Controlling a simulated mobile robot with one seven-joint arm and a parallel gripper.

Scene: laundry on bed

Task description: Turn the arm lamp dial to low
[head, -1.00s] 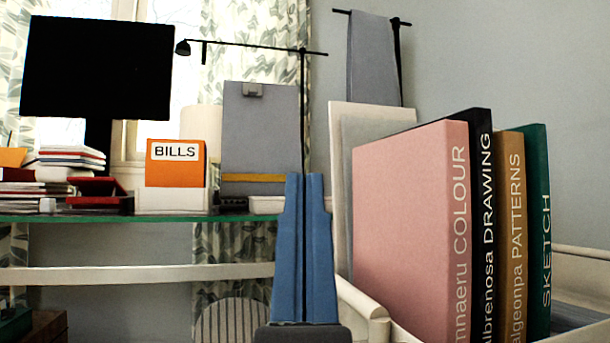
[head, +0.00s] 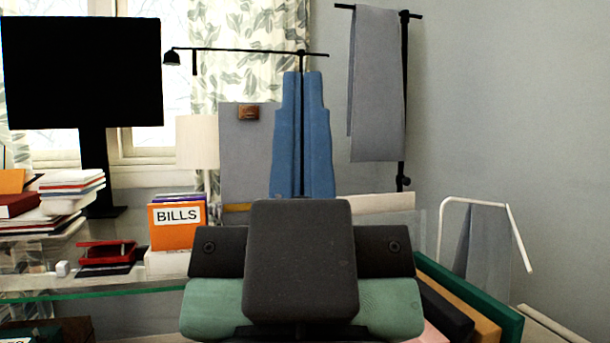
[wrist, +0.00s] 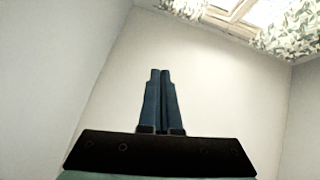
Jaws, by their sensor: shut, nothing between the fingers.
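The black arm lamp (head: 240,50) stands at the back of the desk in the head view. Its thin horizontal arm ends at the left in a small lamp head (head: 172,58), with a short bar hanging beside it. I cannot make out the dial; most of the lamp's post is hidden behind my gripper. My gripper (head: 302,76) points up, its blue fingers pressed together and empty. Its tips overlap the post just below the lamp arm in the picture; I cannot tell the distance. The wrist view shows the shut fingers (wrist: 160,74) against bare wall or ceiling, without the lamp.
The glass desk (head: 95,288) holds a monitor (head: 82,72), stacked books (head: 70,190) and an orange BILLS box (head: 177,226). A grey board (head: 245,160) stands behind. Grey cloth (head: 376,85) hangs from a black stand at right. Large books (head: 470,305) are low right.

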